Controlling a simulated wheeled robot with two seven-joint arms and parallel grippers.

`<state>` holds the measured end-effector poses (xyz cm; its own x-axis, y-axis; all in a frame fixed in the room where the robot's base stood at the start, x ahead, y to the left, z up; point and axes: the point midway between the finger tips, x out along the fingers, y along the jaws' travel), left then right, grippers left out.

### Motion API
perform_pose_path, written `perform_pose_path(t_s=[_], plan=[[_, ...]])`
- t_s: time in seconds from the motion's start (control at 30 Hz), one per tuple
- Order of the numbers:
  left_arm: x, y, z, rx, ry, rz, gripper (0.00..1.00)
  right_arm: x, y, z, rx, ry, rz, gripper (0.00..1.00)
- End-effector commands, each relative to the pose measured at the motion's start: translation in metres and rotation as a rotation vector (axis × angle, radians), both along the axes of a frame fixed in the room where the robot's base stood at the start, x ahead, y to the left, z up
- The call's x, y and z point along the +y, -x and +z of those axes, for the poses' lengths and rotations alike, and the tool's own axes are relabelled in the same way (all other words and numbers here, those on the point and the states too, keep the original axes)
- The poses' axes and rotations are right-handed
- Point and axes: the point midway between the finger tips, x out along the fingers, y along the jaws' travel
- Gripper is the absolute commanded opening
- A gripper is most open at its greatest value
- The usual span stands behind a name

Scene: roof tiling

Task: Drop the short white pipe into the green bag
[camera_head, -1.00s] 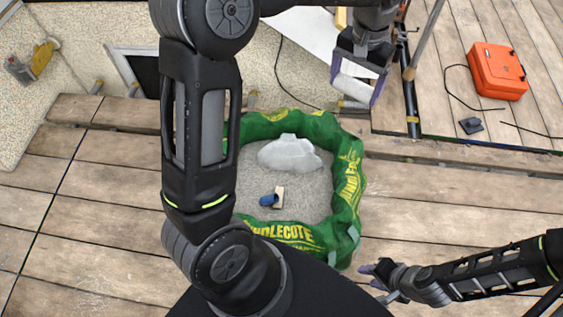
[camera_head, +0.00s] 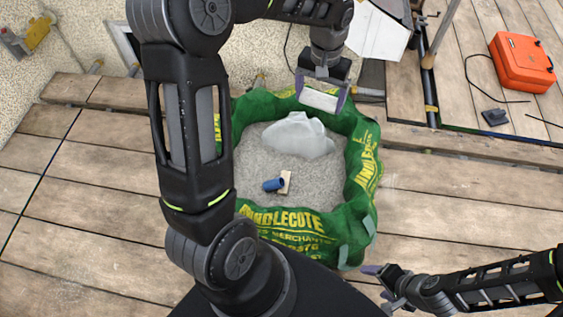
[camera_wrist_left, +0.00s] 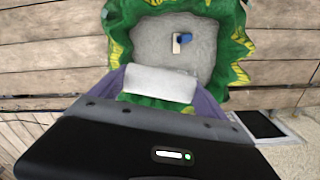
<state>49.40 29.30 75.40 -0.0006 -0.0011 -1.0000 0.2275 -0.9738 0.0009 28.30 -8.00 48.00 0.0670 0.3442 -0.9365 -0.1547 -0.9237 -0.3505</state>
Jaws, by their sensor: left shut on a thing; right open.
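The short white pipe (camera_head: 319,100) is held crosswise between the purple fingers of my left gripper (camera_head: 321,96), above the far rim of the green bag (camera_head: 292,223). In the left wrist view the pipe (camera_wrist_left: 160,83) sits between the fingers, with the bag's near rim below it and the bag's open inside just beyond. The bag lies open on the planks, with yellow lettering on its sides and grey grit inside. My right gripper (camera_head: 385,284) is open and empty over the planks, just outside the bag's lower right.
Inside the bag lie a whitish lump (camera_head: 298,136), a blue piece (camera_head: 273,184) and a small wooden piece (camera_head: 286,182). An orange case (camera_head: 523,62) and a small dark object (camera_head: 495,117) are at the upper right. Bare planks (camera_head: 465,190) lie right of the bag.

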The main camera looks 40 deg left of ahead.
Motion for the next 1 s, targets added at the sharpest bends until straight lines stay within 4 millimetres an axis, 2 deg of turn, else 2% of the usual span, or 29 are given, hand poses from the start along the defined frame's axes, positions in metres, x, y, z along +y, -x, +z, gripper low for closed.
perform_pose_path(t_s=[0.03,0.1,0.3,0.4,0.5,0.6,1.0], plan=[[0.011,0.006,-0.048,0.002,0.0,0.027,0.47,-0.001,-0.001,-0.041,-0.002,0.0,-0.002,0.72],[0.023,0.014,-0.082,0.002,0.0,0.061,0.47,-0.002,-0.002,-0.067,-0.005,0.002,-0.004,0.72],[0.053,0.038,-0.17,0.001,-0.001,0.149,0.47,-0.004,-0.006,-0.133,-0.013,0.004,-0.009,0.72],[0.063,0.047,-0.199,-0.001,-0.001,0.181,0.47,-0.005,-0.007,-0.155,-0.015,0.006,-0.011,0.72],[0.07,0.054,-0.217,-0.001,-0.001,0.204,0.47,-0.005,-0.008,-0.168,-0.017,0.006,-0.012,0.72],[0.073,0.057,-0.225,-0.001,0.0,0.217,0.47,-0.005,-0.008,-0.173,-0.018,0.006,-0.013,0.72],[0.074,0.058,-0.225,-0.001,-0.001,0.219,0.47,-0.005,-0.009,-0.172,-0.019,0.006,-0.014,0.72]])
